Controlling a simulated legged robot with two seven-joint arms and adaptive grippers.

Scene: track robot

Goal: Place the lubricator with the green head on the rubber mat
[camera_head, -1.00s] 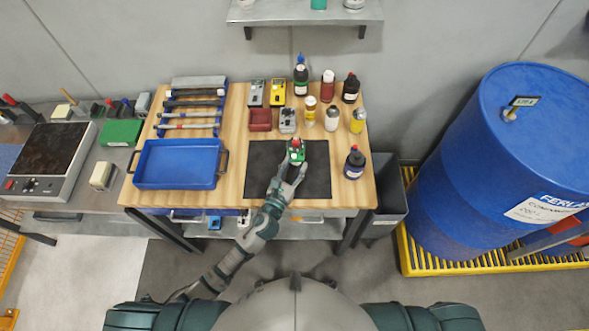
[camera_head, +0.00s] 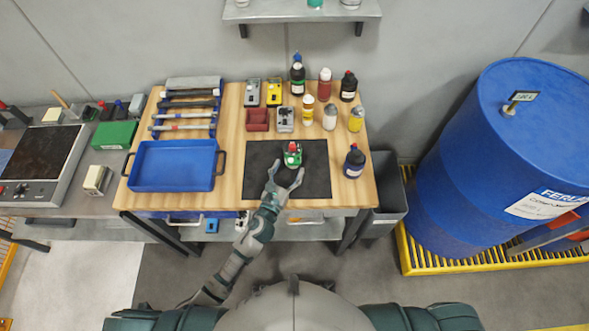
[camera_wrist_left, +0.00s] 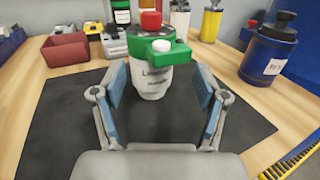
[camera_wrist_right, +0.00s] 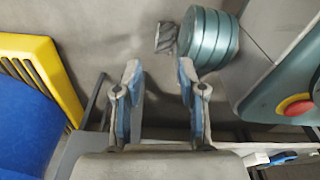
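The lubricator with the green head (camera_head: 292,155) stands upright on the black rubber mat (camera_head: 258,185). It has a white body and a red cap, and shows large in the left wrist view (camera_wrist_left: 150,75). My left gripper (camera_head: 285,180) is open, low over the mat on the near side of the lubricator. Its fingers (camera_wrist_left: 160,95) are spread apart with the lubricator beyond them, and they do not grip it. My right gripper (camera_wrist_right: 158,75) is open and empty, away from the table; the head view does not show it.
A blue bottle (camera_head: 354,162) stands right of the mat, and a blue tray (camera_head: 172,188) lies to the left. Several bottles, a red bin (camera_head: 257,120) and small devices stand behind the mat. A blue drum (camera_head: 500,170) is at the right.

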